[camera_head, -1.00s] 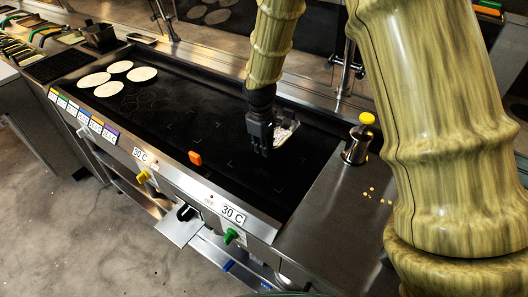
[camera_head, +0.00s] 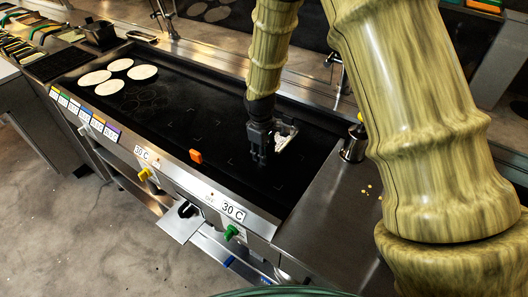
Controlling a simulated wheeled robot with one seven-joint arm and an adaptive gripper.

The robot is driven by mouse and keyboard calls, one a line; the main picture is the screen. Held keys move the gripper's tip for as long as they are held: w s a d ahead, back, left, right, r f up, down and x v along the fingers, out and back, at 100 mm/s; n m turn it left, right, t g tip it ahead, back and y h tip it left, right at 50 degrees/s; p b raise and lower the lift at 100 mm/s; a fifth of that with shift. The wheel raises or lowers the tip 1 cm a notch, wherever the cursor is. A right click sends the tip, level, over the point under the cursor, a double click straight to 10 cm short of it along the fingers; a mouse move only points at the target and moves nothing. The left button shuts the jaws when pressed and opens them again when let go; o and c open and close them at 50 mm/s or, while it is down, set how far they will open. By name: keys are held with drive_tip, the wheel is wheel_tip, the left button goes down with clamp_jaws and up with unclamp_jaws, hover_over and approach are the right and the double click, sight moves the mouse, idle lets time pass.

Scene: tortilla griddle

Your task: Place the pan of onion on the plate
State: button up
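My gripper (camera_head: 262,160) points down over the right part of the black griddle (camera_head: 215,150). Its fingers look close together, but at this size I cannot tell whether they hold anything. A small pan of pale, chopped food (camera_head: 284,136), perhaps the onion, shows just behind and to the right of the gripper, partly hidden by it. I cannot tell whether the gripper touches it. No plate can be made out for certain.
Several pale tortillas (camera_head: 116,76) lie on the griddle's far left. An orange block (camera_head: 196,156) sits on its front edge. A metal bottle (camera_head: 354,141) stands on the steel counter (camera_head: 325,210) at right, partly behind my arm. The griddle's middle is clear.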

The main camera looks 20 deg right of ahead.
drive_tip(key=shift+r, duration=0.15)
wheel_tip(320, 180, up, 12)
drive_tip(key=b, duration=0.3)
drive_tip(key=shift+s+a, duration=0.3)
drive_tip(key=shift+a, duration=0.05)
idle(1.6)
